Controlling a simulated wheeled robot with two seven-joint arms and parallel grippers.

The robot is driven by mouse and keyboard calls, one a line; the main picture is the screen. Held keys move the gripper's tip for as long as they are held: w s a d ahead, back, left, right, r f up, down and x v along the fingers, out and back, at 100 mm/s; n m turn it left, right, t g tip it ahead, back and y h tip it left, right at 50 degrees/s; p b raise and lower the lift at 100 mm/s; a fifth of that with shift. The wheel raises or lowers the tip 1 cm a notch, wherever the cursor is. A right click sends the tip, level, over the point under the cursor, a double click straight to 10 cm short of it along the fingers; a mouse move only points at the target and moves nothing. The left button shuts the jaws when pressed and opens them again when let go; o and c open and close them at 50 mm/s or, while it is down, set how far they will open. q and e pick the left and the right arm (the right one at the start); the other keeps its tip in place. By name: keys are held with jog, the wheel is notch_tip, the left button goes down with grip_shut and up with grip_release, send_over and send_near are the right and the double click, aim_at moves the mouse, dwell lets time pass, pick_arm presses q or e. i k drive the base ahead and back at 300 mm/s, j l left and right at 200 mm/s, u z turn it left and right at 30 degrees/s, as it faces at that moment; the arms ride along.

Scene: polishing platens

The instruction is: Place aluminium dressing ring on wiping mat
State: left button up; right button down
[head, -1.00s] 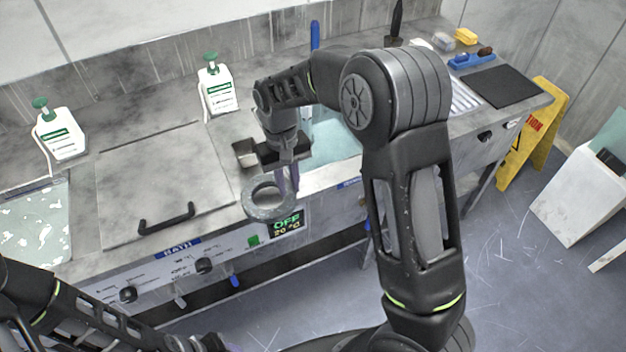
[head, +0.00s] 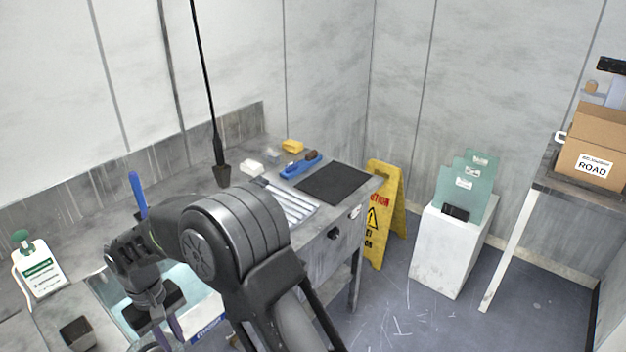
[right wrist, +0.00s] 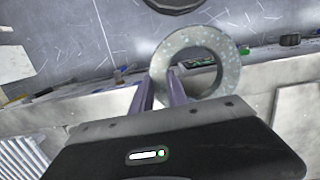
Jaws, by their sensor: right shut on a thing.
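My right gripper (right wrist: 166,90) is shut on the grey speckled dressing ring (right wrist: 226,52), whose band is between the finger tips in the right wrist view. In the head view the right gripper (head: 166,335) is low at left, over the front of the bench, and the ring is barely visible at the lower edge. A flat black mat (head: 334,183), which looks like the wiping mat, lies bare at the bench's right end. The gripper and ring are well to the left of the mat. My left gripper is out of view.
A ribbed white drainer (head: 285,205) lies left of the mat. A blue tool (head: 301,165), a yellow block (head: 292,146) and white pieces sit behind. A yellow caution sign (head: 384,215) stands beyond the bench's right end. A white bottle (head: 38,268) stands at left.

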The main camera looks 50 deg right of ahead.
aim_at(334, 181)
jog(key=k+l, duration=0.1)
jog(key=l, duration=1.1)
jog(key=k+l, duration=0.15)
jog(key=l, duration=0.45)
jog(key=k+l, duration=0.1)
jog(key=l, duration=1.1)
jog(key=k, duration=0.05)
